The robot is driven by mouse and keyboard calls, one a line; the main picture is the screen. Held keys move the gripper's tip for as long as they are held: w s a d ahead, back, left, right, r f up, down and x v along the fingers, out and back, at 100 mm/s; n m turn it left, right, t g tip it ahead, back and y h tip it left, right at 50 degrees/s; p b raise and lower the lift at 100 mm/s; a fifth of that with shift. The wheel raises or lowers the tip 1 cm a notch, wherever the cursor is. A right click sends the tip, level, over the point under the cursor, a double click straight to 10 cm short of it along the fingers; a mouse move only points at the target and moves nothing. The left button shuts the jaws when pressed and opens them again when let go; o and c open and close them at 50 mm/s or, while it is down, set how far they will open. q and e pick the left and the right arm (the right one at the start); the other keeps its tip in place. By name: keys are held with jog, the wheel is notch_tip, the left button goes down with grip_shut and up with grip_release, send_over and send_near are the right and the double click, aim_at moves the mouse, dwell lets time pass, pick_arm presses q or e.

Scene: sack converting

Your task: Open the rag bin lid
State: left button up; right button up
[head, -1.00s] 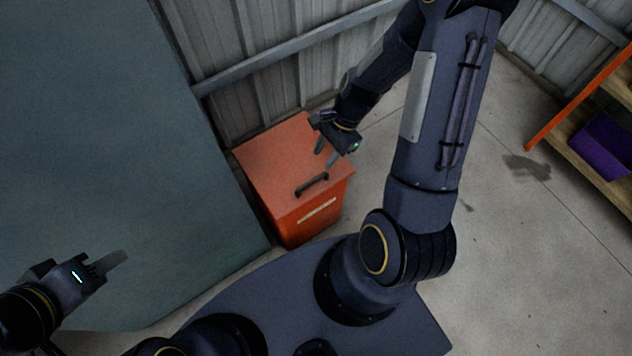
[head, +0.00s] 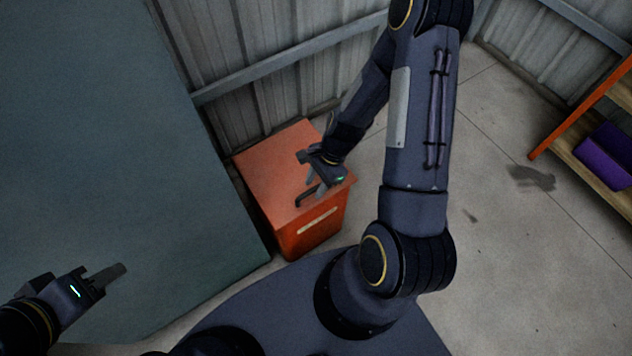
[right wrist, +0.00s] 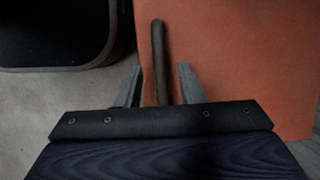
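The rag bin (head: 316,229) is an orange box on the floor with its lid (head: 270,163) shut. A dark bar handle (head: 305,198) sits on the lid near its front edge. My right gripper (head: 317,188) is low over the lid at the handle. In the right wrist view, its two fingers (right wrist: 158,82) are apart, with the handle (right wrist: 158,50) between them and a gap on each side. My left gripper (head: 116,272) is at the lower left, away from the bin; its finger opening is not clear.
A large grey-green surface (head: 90,150) stands close to the left of the bin. A corrugated metal wall (head: 260,50) is behind it. A shelf with a purple bin (head: 606,156) is at the far right. Floor (head: 500,240) to the right is clear.

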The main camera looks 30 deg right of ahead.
grip_shut()
pick_arm(q)
jog(key=shift+r, duration=0.1)
